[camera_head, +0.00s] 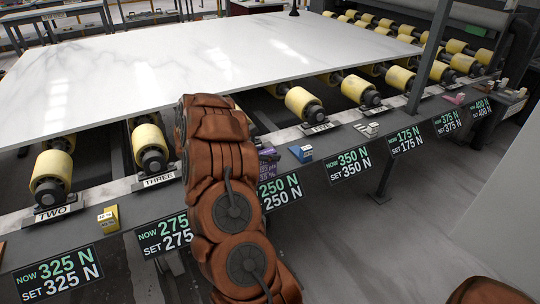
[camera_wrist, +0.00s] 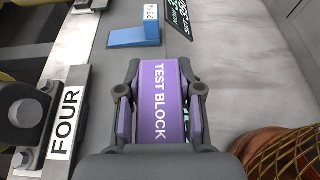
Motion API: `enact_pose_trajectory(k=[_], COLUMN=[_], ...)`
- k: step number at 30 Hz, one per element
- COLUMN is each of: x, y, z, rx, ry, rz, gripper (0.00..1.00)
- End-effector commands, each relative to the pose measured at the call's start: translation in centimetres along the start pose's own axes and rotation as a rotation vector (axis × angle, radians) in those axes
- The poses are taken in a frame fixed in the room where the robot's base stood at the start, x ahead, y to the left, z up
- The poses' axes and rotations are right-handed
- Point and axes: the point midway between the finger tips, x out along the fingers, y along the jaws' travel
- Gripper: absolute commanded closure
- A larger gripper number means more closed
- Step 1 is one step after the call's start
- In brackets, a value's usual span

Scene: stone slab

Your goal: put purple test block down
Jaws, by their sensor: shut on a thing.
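The purple test block (camera_wrist: 158,112), lettered "TEST BLOCK", is between the two fingers of my gripper (camera_wrist: 160,90) in the wrist view. My gripper is shut on it, with one finger along each side. The block is over the grey ledge in front of the rollers, close to the "FOUR" plate (camera_wrist: 65,124). I cannot tell whether its underside touches the ledge. In the head view a small purple patch (camera_head: 268,167) shows just right of my brown arm, which hides most of the gripper.
A blue block (camera_wrist: 134,37) stands on the ledge beyond my gripper; it also shows in the head view (camera_head: 301,153). A yellow block (camera_head: 108,219) is at the left. Displays, such as the "350 N" one (camera_head: 349,165), line the front edge. A white slab (camera_head: 170,65) lies on yellow rollers.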

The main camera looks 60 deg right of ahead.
Motion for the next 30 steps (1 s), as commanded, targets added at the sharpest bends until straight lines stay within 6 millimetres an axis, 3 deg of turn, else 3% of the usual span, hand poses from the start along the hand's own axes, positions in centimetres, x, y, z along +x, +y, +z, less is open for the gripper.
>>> enact_pose_trajectory(k=[11,12,19,30], x=[0.15,0.17,0.13,0.02], y=[0.04,0.03,0.02,0.01], z=[-0.3,-0.38,-0.35,-0.15], rx=[0.0,0.0,0.0,0.001], ry=[-0.002,-0.002,-0.001,0.0], rz=[0.001,0.001,0.001,0.001], gripper=[1.0,0.64,0.4,0.4])
